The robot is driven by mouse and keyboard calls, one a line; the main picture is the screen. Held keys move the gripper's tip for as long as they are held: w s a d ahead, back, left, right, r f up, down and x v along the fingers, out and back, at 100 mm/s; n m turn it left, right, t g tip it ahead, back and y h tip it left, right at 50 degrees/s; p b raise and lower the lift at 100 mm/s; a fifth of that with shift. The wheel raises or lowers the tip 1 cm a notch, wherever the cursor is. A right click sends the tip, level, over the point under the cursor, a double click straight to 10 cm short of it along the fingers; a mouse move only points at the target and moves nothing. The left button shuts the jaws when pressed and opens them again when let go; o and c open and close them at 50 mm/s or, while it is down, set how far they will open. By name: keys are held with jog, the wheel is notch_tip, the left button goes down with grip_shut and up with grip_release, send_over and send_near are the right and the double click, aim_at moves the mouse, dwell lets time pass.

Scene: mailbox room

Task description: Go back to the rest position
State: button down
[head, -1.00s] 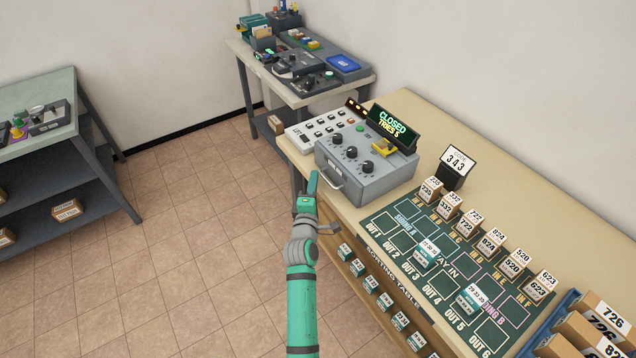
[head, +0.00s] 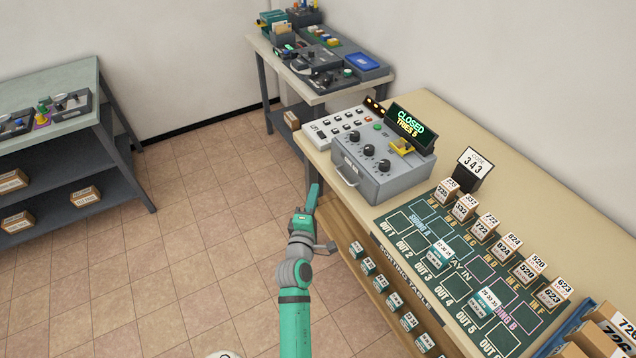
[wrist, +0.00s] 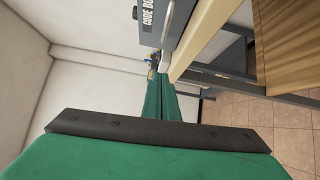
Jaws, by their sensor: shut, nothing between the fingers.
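My gripper (head: 314,192) is at the end of my green and grey arm, in front of the sorting table's left end. It is shut and empty, pointing away toward the back. In the wrist view its green fingers (wrist: 160,98) are together with nothing between them. The grey code box (head: 372,172) stands on the table just right of the gripper, apart from it as far as I can tell. Its display (head: 410,127) reads "CLOSED TRIES 5". The code box's side also shows in the wrist view (wrist: 158,30).
A back bench (head: 325,90) carries devices. A grey shelf bench (head: 75,140) stands at the left. The tiled floor (head: 200,250) between them is clear.

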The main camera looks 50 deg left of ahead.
jog(key=v, duration=0.3)
jog(key=shift+s, duration=0.2)
jog(key=shift+w+d, duration=0.1)
jog(key=s+d+f+m+h, duration=0.2)
jog(key=d+f+m, duration=0.15)
jog(key=d, duration=0.55)
jog(key=s+d+f+m+h, duration=0.1)
jog(key=s+d+f+m, duration=0.2)
jog(key=d, duration=0.6)
jog(key=s+d+f+m+h, duration=0.2)
jog(key=d+m, duration=0.3)
jog(key=d, duration=0.4)
jog(key=s+d+r+m+h, duration=0.3)
jog(key=s+d+m, duration=0.4)
jog(key=d, duration=0.3)
jog(key=s+d+r+m+t+h, duration=0.1)
jog(key=s+d+r+m+h, duration=0.2)
jog(key=s+d+m, duration=0.5)
jog(key=shift+s+d+r+h, duration=0.3)
jog(key=shift+s+d+r, duration=0.2)
jog(key=shift+s+d, duration=0.35)
